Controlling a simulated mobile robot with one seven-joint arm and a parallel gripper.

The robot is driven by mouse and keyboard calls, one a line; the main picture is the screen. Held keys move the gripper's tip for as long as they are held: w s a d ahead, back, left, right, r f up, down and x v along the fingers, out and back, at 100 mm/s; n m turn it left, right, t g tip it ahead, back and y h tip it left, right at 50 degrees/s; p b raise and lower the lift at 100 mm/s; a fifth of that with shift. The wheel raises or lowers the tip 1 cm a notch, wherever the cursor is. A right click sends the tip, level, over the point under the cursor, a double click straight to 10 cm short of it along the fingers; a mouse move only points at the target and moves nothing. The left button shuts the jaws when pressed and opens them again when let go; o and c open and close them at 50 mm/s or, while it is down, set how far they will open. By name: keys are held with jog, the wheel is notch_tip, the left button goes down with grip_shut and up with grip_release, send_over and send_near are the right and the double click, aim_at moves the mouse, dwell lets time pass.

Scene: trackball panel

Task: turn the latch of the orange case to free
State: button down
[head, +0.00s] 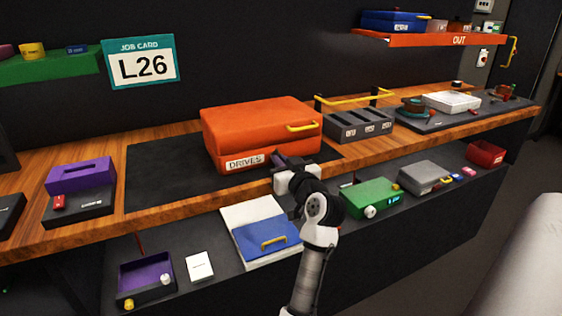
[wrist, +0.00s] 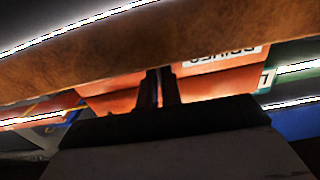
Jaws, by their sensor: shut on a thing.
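The orange case (head: 255,125) sits closed on the dark mat, with a yellow handle on its lid and a "DRIVES" label (head: 245,161) on its front. My gripper (head: 283,161) is at the lower front of the case, right of the label. In the wrist view the case (wrist: 205,85) is upside down behind the fingers of my gripper (wrist: 158,75), which are close together against its front. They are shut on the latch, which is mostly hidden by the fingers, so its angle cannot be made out.
The wooden bench (head: 370,147) runs under the case, with its front edge below my gripper. A grey drive dock (head: 358,127) stands just right of the case. A lower shelf holds a blue-and-white folder (head: 265,235) and a green box (head: 371,197). Bare mat (head: 160,170) lies left.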

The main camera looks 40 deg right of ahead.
jog(key=shift+f, duration=0.1)
jog(key=c, duration=1.9)
grip_release()
jog(key=b+v, duration=0.2)
jog(key=v, duration=1.2)
jog(key=shift+d, duration=0.1)
jog(key=shift+w, duration=0.15)
